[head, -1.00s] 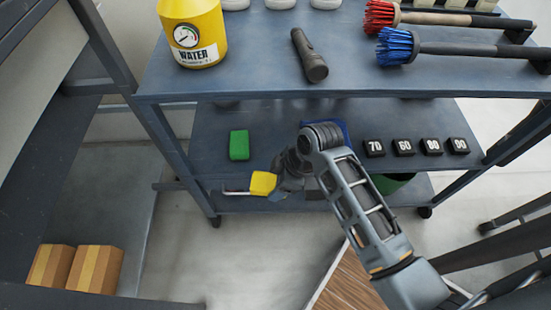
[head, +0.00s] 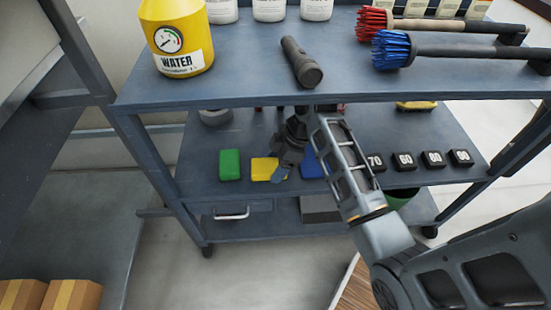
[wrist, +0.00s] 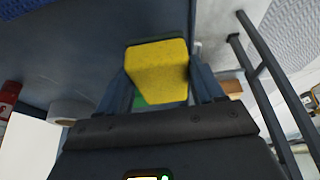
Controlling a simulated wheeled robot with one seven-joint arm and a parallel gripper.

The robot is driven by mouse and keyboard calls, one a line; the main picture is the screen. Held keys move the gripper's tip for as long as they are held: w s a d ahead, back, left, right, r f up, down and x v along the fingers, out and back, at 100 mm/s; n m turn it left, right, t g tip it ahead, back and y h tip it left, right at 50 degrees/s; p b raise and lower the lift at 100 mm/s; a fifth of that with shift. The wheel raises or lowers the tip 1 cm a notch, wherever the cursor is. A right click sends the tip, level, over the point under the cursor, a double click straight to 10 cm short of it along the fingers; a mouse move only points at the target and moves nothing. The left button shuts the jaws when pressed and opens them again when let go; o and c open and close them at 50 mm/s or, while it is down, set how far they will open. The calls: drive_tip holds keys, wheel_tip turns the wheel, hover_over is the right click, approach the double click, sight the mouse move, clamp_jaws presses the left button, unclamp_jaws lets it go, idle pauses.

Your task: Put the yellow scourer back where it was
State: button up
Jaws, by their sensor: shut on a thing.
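The yellow scourer (head: 265,169) is at the front of the middle shelf (head: 340,187), between the green scourer (head: 230,165) and a blue block-like scourer (head: 312,164). I cannot tell whether it rests on the shelf or hangs just above it. My gripper (head: 277,169) reaches in under the top shelf and is shut on the yellow scourer. In the wrist view the scourer (wrist: 157,72) sits between my two fingers, with a bit of green behind it. My arm partly covers the blue one.
The top shelf (head: 230,92) overhangs my gripper and carries a yellow water container (head: 177,38), a torch (head: 301,62) and brushes (head: 440,50). Black number blocks (head: 405,160) stand to the right on the middle shelf.

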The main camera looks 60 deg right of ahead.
sight(276, 157)
drive_tip(key=w+d, duration=0.1)
drive_tip(key=d, duration=0.1)
drive_tip(key=w+d, duration=0.2)
drive_tip(key=shift+b, duration=0.35)
drive_tip(key=shift+f+b, duration=0.65)
drive_tip(key=shift+f, duration=1.15)
drive_tip(key=o, duration=1.1)
drive_tip(key=p+v, duration=0.1)
drive_tip(key=v, duration=0.2)
drive_tip(key=shift+w, duration=0.15)
drive_tip(key=s+d, duration=0.2)
drive_tip(key=s, duration=0.1)
drive_tip(key=s+d+p, duration=0.1)
drive_tip(key=s+d, duration=0.4)
drive_tip(key=s, duration=0.1)
drive_tip(key=shift+s+d, duration=0.2)
drive_tip(key=shift+s, duration=0.15)
